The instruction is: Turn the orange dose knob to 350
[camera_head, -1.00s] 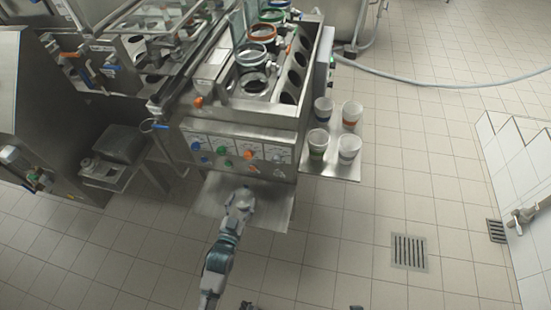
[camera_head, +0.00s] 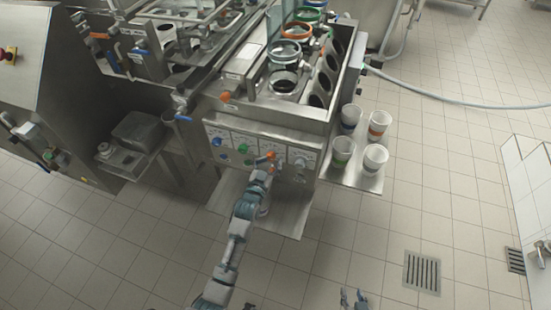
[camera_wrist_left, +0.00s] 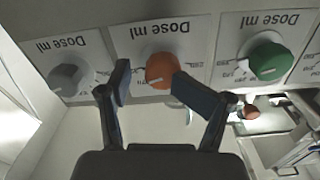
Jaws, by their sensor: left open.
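The orange dose knob (camera_wrist_left: 158,72) sits on a white "Dose ml" label that appears upside down in the left wrist view. A pale mark shows on the knob's lower edge; the printed figures around it are too small to read surely. In the head view the orange knob (camera_head: 270,156) is partly covered by my left gripper (camera_head: 264,172). In the left wrist view my left gripper (camera_wrist_left: 160,90) is open, with one finger on each side below the knob and no clear contact. My right gripper (camera_head: 355,298) is small at the bottom edge; its jaws are unclear.
A grey knob (camera_wrist_left: 70,78) and a green knob (camera_wrist_left: 268,60) flank the orange one. A blue knob (camera_head: 217,142) is further left on the panel. Several cups (camera_head: 375,157) stand on a side shelf (camera_head: 350,178). A metal tray (camera_head: 285,215) lies below the panel. The floor in front is clear.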

